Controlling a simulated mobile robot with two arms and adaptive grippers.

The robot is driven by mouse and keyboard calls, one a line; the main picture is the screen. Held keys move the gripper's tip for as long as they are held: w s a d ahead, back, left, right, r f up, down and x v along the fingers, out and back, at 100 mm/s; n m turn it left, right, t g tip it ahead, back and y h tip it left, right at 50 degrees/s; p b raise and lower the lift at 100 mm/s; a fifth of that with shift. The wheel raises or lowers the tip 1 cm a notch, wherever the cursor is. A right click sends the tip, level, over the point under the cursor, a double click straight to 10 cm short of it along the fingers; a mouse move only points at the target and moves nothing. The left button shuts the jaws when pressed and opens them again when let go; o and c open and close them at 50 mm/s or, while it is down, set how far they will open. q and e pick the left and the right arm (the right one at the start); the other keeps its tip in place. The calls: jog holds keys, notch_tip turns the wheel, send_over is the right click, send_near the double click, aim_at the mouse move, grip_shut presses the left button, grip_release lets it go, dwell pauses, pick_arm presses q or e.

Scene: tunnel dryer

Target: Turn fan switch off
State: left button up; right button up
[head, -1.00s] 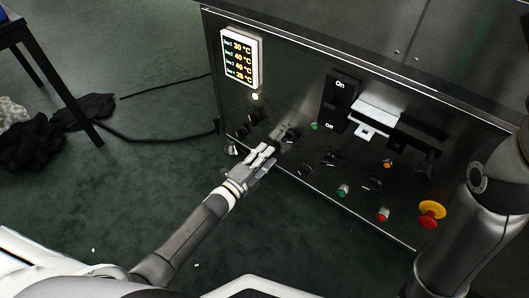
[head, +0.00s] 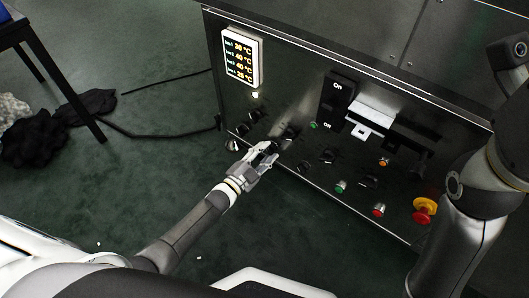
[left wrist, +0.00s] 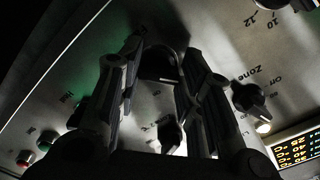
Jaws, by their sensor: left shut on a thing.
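The dark control panel (head: 310,115) carries several black rotary knobs. My left gripper (head: 270,149) is at the lower left part of the panel, with its fingers around a black knob (head: 287,131). In the left wrist view, the two fingers of the left gripper (left wrist: 166,62) stand on either side of this black knob (left wrist: 158,65), and the gripper is shut on it. I cannot read a label that shows whether it is the fan switch. The fingers hide part of the knob in the head view. My right gripper is out of view.
Other knobs sit close by, such as a Zone knob (left wrist: 250,100) and one between the fingers' bases (left wrist: 170,134). A temperature display (head: 240,58), a large On/Off switch (head: 339,95) and a red emergency button (head: 425,209) are on the panel. Open green floor lies in front.

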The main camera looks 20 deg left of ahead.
pick_arm(q)
jog(key=shift+f, duration=0.1)
jog(key=o, duration=1)
jog(key=shift+o, duration=0.2)
jog(key=shift+s, duration=0.15)
jog(key=v, duration=1.2)
